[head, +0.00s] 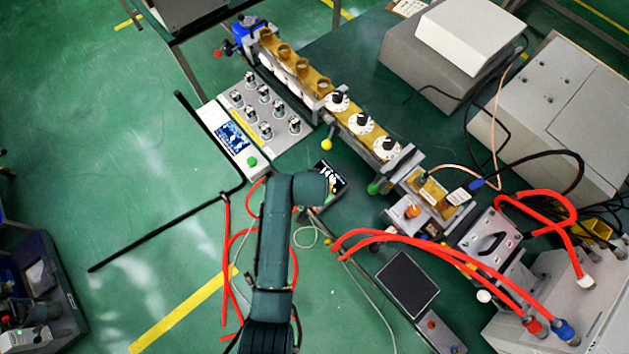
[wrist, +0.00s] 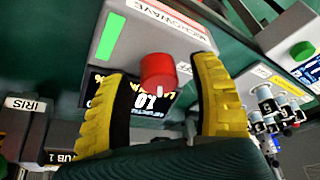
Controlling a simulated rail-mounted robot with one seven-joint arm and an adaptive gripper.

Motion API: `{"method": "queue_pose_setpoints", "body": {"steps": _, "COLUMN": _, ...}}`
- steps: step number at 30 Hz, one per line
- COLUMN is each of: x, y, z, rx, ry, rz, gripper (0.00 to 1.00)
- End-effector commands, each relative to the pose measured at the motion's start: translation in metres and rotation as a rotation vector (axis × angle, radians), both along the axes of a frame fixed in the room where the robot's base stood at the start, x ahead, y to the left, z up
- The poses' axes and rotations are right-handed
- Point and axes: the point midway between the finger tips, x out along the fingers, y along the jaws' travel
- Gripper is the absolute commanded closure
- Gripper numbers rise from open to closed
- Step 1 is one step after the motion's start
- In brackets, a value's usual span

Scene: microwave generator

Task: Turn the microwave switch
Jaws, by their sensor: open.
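The microwave switch is a red round knob (wrist: 157,73) with a white mark on its lower side. It sits on a grey box (wrist: 135,42) labelled MICROWAVE, with a green patch and a dark display beside the knob. My gripper (wrist: 163,66) is open, with one yellow finger on each side of the knob. The fingers look apart from it; the depth between them and the knob is hard to tell. In the head view my arm reaches over a small box with a dark display (head: 330,178); the knob and fingers are hidden there.
The waveguide rail with white dials (head: 361,123) runs behind. Red hoses (head: 420,240) and thin cables cross at the right.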

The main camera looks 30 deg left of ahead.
Motion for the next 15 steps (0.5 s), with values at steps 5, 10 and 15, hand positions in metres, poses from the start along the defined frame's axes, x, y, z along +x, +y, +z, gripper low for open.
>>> {"method": "queue_pose_setpoints", "body": {"steps": 5, "x": 0.0013, "y": 0.0004, "z": -0.0030, "rx": 0.000, "ry": 0.000, "rz": 0.000, "gripper": 0.38}}
{"method": "queue_pose_setpoints", "body": {"steps": 10, "x": 0.0012, "y": 0.0004, "z": -0.0027, "rx": 0.000, "ry": 0.000, "rz": 0.000, "gripper": 0.47}}
{"method": "queue_pose_setpoints", "body": {"steps": 15, "x": 0.0012, "y": 0.0005, "z": -0.0025, "rx": 0.000, "ry": 0.000, "rz": 0.000, "gripper": 0.80}}
